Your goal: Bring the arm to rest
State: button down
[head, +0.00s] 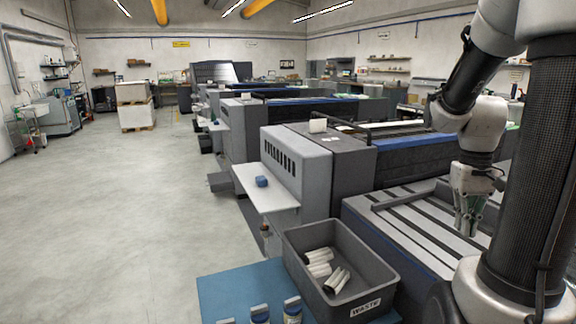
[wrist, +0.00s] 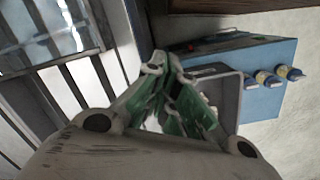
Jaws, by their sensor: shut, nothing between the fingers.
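My gripper (head: 468,222) is at the right of the head view, pointing down over the slatted top of a grey machine (head: 425,225). Its green-padded fingers are shut with nothing between them. In the wrist view the fingertips (wrist: 162,68) meet, with the slatted surface (wrist: 75,88) to their left. My arm bends down from the upper right. Whether the fingertips touch the slats cannot be told.
A grey waste bin (head: 298,246) holding several pale cylinders stands at a blue surface (head: 235,290). Several small blue-and-white containers (head: 291,308) are at its front edge. A blue item (head: 261,181) lies on a white shelf (head: 262,195). The floor at left is open.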

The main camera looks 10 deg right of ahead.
jog(key=s+a+r+n+t, duration=0.1)
jog(key=s+a+r+t, duration=0.1)
jog(key=a+r, duration=0.2)
jog(key=s+a+r+n+t, duration=0.2)
jog(key=a+r, duration=0.3)
jog(key=a, duration=0.5)
jog(key=shift+s+n+t, duration=0.3)
jog(key=shift+t, duration=0.5)
jog(key=shift+s+a, duration=0.1)
